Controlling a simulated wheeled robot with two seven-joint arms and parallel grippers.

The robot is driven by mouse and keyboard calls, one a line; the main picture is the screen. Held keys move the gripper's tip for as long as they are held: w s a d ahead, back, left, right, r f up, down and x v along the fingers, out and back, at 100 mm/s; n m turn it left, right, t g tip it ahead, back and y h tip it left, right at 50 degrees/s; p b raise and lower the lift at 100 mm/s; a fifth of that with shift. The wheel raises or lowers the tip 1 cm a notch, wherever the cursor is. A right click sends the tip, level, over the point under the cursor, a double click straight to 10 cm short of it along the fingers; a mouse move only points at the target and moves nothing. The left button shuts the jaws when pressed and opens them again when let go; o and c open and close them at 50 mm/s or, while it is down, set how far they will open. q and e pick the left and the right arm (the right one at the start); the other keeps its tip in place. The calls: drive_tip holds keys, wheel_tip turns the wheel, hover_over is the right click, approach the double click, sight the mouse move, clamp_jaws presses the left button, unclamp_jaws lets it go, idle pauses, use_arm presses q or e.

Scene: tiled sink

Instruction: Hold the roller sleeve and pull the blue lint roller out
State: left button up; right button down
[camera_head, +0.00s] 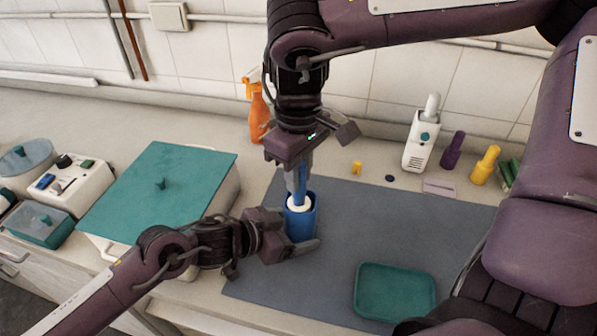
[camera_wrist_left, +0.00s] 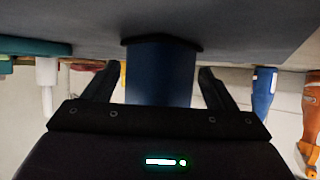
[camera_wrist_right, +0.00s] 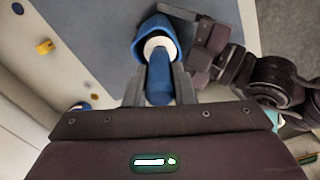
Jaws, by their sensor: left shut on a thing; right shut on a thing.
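The blue roller sleeve (camera_head: 301,222) stands upright on the grey mat; it also shows in the left wrist view (camera_wrist_left: 160,75) and the right wrist view (camera_wrist_right: 152,28). My left gripper (camera_head: 297,243) is shut on the sleeve from the side, low down. The blue lint roller's handle (camera_wrist_right: 159,75) points up out of the sleeve, with its white roller (camera_head: 299,203) showing at the sleeve's mouth. My right gripper (camera_head: 298,185) is above the sleeve and shut on the blue handle, pointing down. The lower part of the roller is hidden inside the sleeve.
A teal tray (camera_head: 395,291) lies at the mat's front right. A teal-lidded box (camera_head: 163,190) stands left of the mat. An orange spray bottle (camera_head: 258,112), a white device (camera_head: 421,140) and small yellow and purple bottles stand behind. The mat's middle right is clear.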

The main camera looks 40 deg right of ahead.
drive_tip(key=shift+r, duration=3.6)
use_arm(q)
drive_tip(key=o, duration=1)
drive_tip(key=shift+c, duration=0.2)
drive_tip(key=v, duration=1.2)
wheel_tip(320, 180, up, 4)
drive_tip(key=p, duration=0.4)
use_arm(e)
wheel_tip(320, 180, up, 6)
drive_tip(key=shift+r, duration=0.15)
